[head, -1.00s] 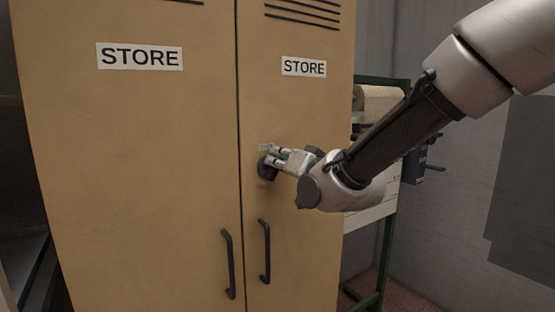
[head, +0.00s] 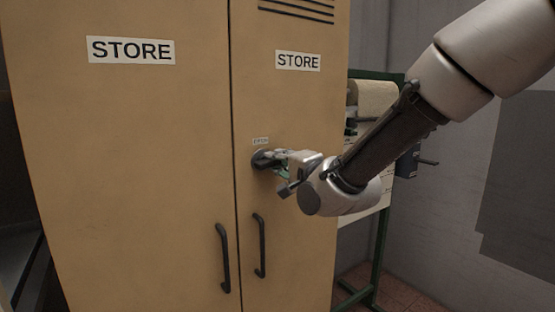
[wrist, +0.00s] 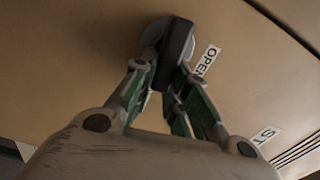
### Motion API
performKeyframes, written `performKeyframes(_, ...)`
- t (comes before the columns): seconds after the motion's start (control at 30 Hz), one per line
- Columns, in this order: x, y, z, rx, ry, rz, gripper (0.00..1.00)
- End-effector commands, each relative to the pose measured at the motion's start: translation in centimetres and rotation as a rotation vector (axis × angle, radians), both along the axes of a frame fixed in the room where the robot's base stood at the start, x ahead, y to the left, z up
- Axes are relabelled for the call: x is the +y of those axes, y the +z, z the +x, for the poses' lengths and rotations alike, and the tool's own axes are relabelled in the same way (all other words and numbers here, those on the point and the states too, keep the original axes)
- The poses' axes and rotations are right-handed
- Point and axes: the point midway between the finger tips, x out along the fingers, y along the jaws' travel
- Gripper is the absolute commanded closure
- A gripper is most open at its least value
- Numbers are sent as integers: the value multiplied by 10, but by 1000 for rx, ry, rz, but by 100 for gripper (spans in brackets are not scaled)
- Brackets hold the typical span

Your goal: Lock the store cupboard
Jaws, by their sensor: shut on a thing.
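The tan store cupboard (head: 140,150) has two doors, both looking shut, each with a STORE label and a black bar handle. On the right door is a black turn knob (head: 259,162) under a small label (head: 260,141). In the wrist view the knob (wrist: 178,50) is a thick black bar on a round grey plate (wrist: 153,36), and the label (wrist: 207,60) beside it reads OPEN. My gripper (head: 270,160) is at the knob, shut on it. In the wrist view its fingers (wrist: 166,78) close on the knob's near end. The fingertips partly hide the knob in the head view.
The right door's handle (head: 259,246) is below my gripper, and the left door's handle (head: 222,258) is beside it. A green-framed stand (head: 381,240) with a pale roll (head: 376,98) stands right of the cupboard. Grey wall is behind my arm.

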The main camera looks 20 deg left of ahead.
Motion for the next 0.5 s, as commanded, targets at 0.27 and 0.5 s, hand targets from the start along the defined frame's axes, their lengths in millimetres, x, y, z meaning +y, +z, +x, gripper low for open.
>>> performKeyframes(0.27, -1, -3, 1, 83, -2, 71, 100)
performKeyframes(0.5, -1, -4, 1, 106, -2, 91, 100)
